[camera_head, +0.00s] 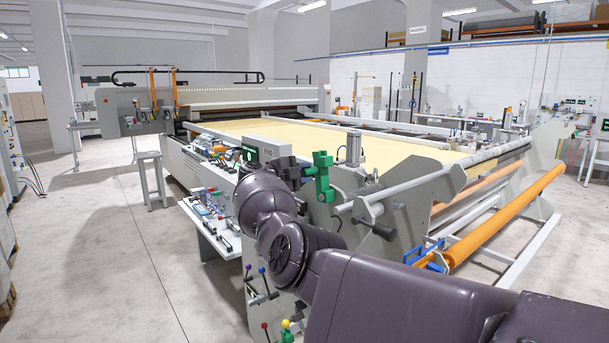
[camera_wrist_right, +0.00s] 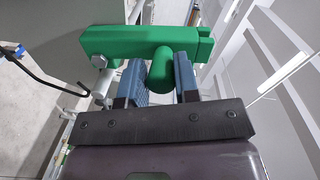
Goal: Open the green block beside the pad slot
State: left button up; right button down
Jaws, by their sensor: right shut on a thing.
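The green block (camera_head: 322,178) stands at the near corner of the quilting machine, above its grey side plate. In the right wrist view the green block (camera_wrist_right: 112,42) is a long bar lying across the picture, with a hinge-like joint near its right end. A rounded green knob sticks out from it towards my wrist. My right gripper (camera_wrist_right: 160,67) is shut on this knob, one blue-grey finger on each side. My left gripper is in neither view. I cannot make out the pad slot.
The quilting bed (camera_head: 330,140) with pale yellow fabric stretches behind the block. A grey roller bar (camera_head: 400,188) and an orange roller (camera_head: 505,215) lie to the right. A side shelf (camera_head: 212,232) with small parts stands left. The floor (camera_head: 110,250) further left is clear.

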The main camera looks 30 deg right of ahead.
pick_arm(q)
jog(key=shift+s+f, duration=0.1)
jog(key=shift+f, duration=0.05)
pick_arm(e)
jog(key=shift+w, duration=0.1)
jog(key=c, duration=0.9)
grip_release()
jog(key=shift+w, duration=0.1)
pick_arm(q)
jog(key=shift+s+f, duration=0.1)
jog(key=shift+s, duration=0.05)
pick_arm(e)
jog(key=shift+o, duration=0.2)
jog(key=shift+a, duration=0.1)
